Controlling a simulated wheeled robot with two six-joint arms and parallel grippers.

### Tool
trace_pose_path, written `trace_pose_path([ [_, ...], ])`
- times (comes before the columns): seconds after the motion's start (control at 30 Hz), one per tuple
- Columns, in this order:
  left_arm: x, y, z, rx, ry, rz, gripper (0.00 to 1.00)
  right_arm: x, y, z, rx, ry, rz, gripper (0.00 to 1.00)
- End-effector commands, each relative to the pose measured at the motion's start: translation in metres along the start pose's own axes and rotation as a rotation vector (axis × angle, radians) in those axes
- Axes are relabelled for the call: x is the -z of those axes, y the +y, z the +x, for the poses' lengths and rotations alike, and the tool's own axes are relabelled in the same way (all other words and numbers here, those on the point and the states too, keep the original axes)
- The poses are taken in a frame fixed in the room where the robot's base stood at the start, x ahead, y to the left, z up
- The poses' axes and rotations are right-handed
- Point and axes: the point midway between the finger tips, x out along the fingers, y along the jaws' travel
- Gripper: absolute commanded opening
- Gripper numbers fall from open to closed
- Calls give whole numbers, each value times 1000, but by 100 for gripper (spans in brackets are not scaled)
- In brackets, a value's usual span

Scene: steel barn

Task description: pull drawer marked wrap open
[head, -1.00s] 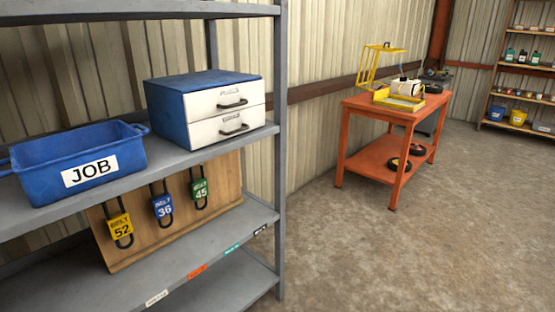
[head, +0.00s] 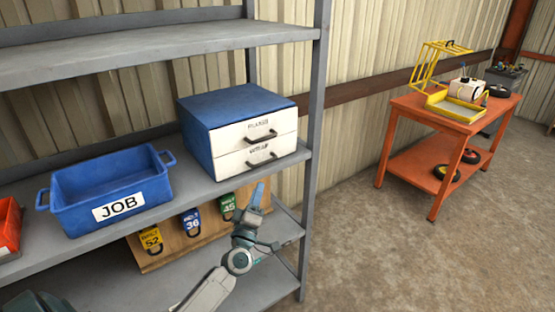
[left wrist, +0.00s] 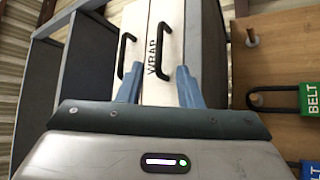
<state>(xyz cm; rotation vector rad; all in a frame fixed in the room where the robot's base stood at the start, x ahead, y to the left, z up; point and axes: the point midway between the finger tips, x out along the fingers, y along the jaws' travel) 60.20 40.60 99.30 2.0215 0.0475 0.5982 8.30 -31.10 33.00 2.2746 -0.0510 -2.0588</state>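The blue drawer unit (head: 198,145) with two white drawer fronts stands on the middle shelf. Its lower drawer (head: 230,164) is marked WRAP, legible in the left wrist view (left wrist: 155,52), and has a black handle (head: 262,159). Both drawers look shut. My left gripper (head: 259,190) is in front of and below the lower handle in the head view. In the left wrist view its two blue fingers (left wrist: 158,82) are open, with the WRAP handle (left wrist: 160,45) appearing between and ahead of them. Nothing is held; contact is not visible. My right gripper is not in view.
A blue JOB bin (head: 105,187) stands left of the drawer unit, with a red bin (head: 8,228) beyond it. A board (head: 160,253) with tagged locks leans below. A grey shelf post (head: 313,190) is right of the drawers. An orange cart (head: 398,175) stands farther right.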

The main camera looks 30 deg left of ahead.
Motion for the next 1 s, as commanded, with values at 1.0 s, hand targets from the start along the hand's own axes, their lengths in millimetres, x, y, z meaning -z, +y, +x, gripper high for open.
trace_pose_path([
  [1.0, -1, 1, 98, -2, -4, 2, 21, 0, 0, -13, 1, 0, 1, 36],
])
